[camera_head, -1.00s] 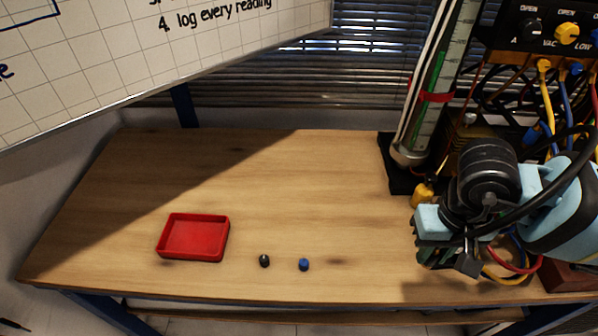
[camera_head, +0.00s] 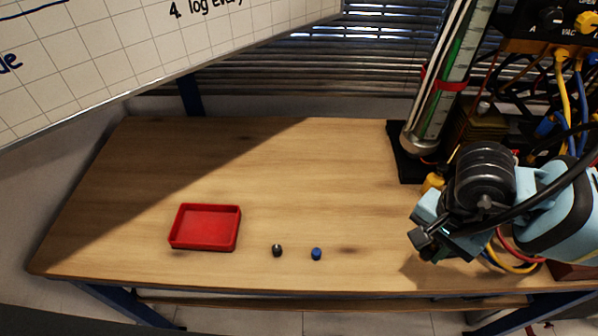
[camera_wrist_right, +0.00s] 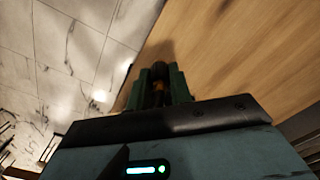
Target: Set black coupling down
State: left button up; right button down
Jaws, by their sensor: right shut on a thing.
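My right gripper (camera_head: 424,243) is at the right of the bench, above the wood, with its fingers pointing left and down. In the right wrist view its fingers (camera_wrist_right: 159,88) are shut on the black coupling (camera_wrist_right: 159,70), a small dark piece with a brass-coloured part between the fingers. The fingers hide much of it, and the bench's front edge and the floor show behind. My left gripper is not in view.
A red tray (camera_head: 207,248) stands empty at the left of the bench (camera_head: 300,180). A small black piece (camera_head: 277,251) and a blue cap (camera_head: 316,254) stand right of it. The gauge column (camera_head: 445,90) and cables are behind my right arm. The bench's middle is clear.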

jog(key=m, duration=0.2)
jog(key=f+m, duration=0.1)
jog(key=m, duration=0.1)
jog(key=s+m, duration=0.1)
jog(key=m, duration=0.1)
jog(key=shift+f, duration=0.25)
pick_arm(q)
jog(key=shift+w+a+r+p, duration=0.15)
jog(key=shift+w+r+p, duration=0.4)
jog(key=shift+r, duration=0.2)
pick_arm(e)
jog(key=f+m, duration=0.1)
jog(key=m, duration=0.5)
jog(key=s+f+m, duration=0.1)
jog(key=m, duration=0.5)
jog(key=s+f+m, duration=0.1)
jog(key=f+m, duration=0.1)
jog(key=m, duration=0.3)
jog(key=shift+s+d+m, duration=0.25)
jog(key=shift+m, duration=0.15)
